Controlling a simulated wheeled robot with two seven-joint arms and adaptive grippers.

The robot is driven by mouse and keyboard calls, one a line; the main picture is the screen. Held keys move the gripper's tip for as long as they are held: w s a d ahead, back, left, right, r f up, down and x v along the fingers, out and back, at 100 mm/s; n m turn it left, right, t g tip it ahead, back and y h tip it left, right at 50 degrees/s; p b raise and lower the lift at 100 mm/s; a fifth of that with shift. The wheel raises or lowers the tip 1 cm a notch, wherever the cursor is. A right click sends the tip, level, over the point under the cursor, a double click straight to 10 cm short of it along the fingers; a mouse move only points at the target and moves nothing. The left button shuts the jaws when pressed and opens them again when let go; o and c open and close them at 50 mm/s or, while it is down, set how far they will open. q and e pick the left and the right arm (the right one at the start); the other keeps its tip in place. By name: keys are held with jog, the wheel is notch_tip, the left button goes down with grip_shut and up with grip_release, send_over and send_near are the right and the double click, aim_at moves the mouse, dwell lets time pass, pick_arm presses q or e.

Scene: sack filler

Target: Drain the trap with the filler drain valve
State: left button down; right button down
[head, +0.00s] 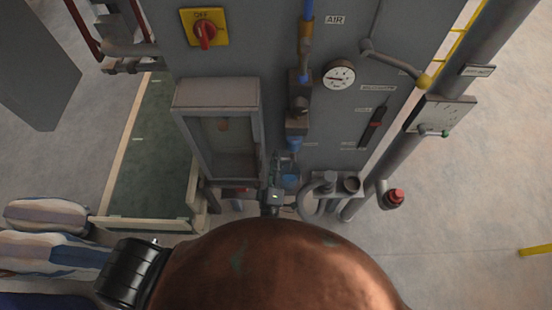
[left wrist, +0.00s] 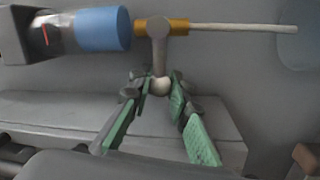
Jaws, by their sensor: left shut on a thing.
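The trap hangs on the front of the grey machine, and its blue lower part (head: 294,143) shows in the head view. In the left wrist view the blue part (left wrist: 101,29) lies sideways, joined to the brass-coloured drain valve body (left wrist: 178,26). A pale tube (left wrist: 245,28) runs from the valve. A grey lever (left wrist: 157,48) with a ball end comes off the valve. My left gripper (left wrist: 160,84), with green pads, is shut on the ball end. In the head view my left gripper (head: 281,166) is small, just below the trap. My right gripper is not in view.
A red rotary switch (head: 205,33), a gauge (head: 339,75) and a recessed box (head: 222,135) are on the machine front. Striped sacks (head: 50,250) lie at left.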

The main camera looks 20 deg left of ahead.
pick_arm(q)
jog(key=shift+f, duration=0.1)
dwell(0.5)
jog(key=shift+f+n+b, duration=0.3)
jog(key=shift+f+n, duration=0.15)
jog(key=shift+n, duration=0.45)
jog(key=shift+w+d+f+n+y+b, duration=0.15)
jog(key=shift+f+n+y+b, duration=0.25)
jog(key=shift+n, duration=0.65)
jog(key=shift+s+d+f+n+y+b, duration=0.15)
jog(key=shift+f+n+b, duration=0.35)
jog(key=shift+n, duration=0.5)
jog(key=shift+w+d+f+n+y+b, duration=0.15)
jog(key=shift+f+n+y+b, duration=0.3)
jog(key=shift+n, duration=0.6)
jog(key=shift+d+r, duration=0.1)
jog(key=c, duration=1.8)
grip_release()
